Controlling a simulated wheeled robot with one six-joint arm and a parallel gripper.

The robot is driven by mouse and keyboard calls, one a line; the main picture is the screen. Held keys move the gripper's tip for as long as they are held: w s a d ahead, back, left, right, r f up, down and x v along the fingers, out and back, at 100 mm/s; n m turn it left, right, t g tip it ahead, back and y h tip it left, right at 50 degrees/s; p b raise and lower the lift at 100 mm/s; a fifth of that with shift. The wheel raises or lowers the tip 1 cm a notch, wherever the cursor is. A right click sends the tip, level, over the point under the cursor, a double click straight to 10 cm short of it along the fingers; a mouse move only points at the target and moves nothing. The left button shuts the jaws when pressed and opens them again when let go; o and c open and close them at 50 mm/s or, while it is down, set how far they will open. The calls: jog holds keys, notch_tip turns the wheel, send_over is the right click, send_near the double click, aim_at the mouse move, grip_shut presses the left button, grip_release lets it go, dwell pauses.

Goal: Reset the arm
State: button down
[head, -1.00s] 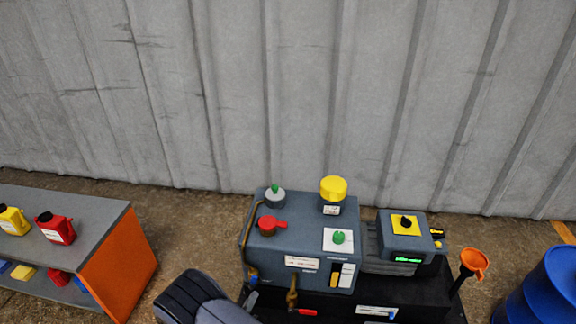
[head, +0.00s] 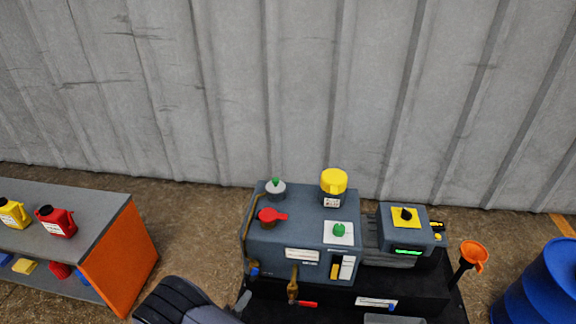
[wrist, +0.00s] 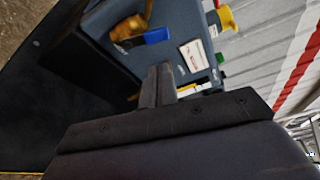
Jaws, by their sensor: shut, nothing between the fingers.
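My gripper (wrist: 158,86) shows in the wrist view with its two fingers together and nothing between them. It points at the blue-grey machine (wrist: 185,25), and I cannot tell the gap to it. In the head view part of my arm (head: 180,303) shows at the bottom edge, left of the machine (head: 300,237). The gripper's fingers are not clearly seen there. A brass valve with a blue handle (wrist: 157,35) is just beyond the fingers in the wrist view.
The machine carries a red handle (head: 272,215), a yellow cap (head: 333,181) and a green knob (head: 339,230). A shelf (head: 120,255) with red and yellow containers stands left. An orange funnel (head: 474,252) and a blue drum (head: 545,285) stand right. A corrugated wall (head: 290,90) closes the back.

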jog(key=w+d+f+m+g+y+p, duration=0.2)
jog(key=w+d+f+m+y, duration=0.35)
jog(key=f+m, duration=0.55)
jog(key=p+v, duration=0.2)
jog(key=v, duration=0.7)
jog(key=shift+r+m+t, duration=0.3)
jog(key=shift+m, duration=0.1)
dwell(0.5)
jog(key=shift+a, duration=0.1)
